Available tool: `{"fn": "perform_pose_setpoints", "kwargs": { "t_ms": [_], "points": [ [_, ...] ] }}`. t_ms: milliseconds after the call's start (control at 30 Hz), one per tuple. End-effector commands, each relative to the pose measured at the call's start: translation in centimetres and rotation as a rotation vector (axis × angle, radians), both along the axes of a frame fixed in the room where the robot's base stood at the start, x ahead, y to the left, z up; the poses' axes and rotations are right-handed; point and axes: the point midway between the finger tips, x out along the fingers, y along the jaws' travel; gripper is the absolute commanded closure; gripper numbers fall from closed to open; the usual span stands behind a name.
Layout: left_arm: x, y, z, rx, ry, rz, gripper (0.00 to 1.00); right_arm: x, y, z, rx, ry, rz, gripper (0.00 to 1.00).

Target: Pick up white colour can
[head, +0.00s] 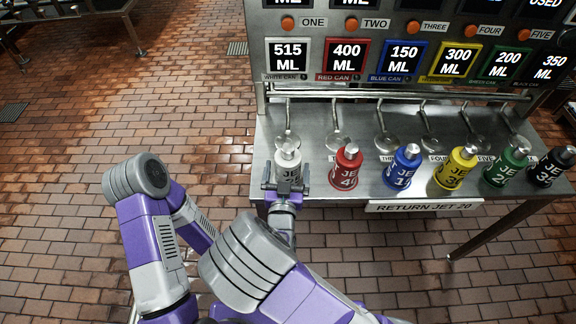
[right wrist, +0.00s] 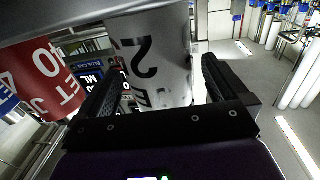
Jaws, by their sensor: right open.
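The white can (head: 288,164) stands upright on the steel table (head: 325,194) at its left end, below the "515 ML" sign. My right gripper (head: 285,184) is open at the near side of the can. In the right wrist view, the white can (right wrist: 157,62) sits between the two dark fingers of the gripper (right wrist: 160,85), with one finger on each side. Whether the fingers touch it cannot be told. The can's lower front is partly hidden by the gripper in the head view. My left gripper is not seen; a purple and grey arm shows at lower left.
A red can (head: 346,167) stands close to the right of the white one, then blue (head: 402,168), yellow (head: 456,169), green (head: 507,167) and black (head: 553,168) cans. Metal spouts and a sign panel (head: 400,50) rise behind. Brick floor lies open at left.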

Motion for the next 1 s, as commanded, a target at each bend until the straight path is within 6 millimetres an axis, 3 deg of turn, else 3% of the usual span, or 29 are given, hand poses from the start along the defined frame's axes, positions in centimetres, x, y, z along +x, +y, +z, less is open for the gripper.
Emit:
{"fn": "perform_pose_setpoints", "kwargs": {
  "t_ms": [200,467,833,1000],
  "points": [
    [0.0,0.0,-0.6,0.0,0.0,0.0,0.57,2.5,-0.3,0.0,0.0,0.0,0.0,0.0],
    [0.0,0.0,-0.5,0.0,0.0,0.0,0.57,2.7,-0.4,0.0,-0.001,0.002,0.0,0.02],
    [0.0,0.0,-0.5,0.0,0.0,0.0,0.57,2.6,-0.4,0.0,-0.001,0.002,0.001,0.58],
    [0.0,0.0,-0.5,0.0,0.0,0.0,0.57,2.7,-0.3,0.1,-0.001,0.001,0.001,0.59]
  ]
}}
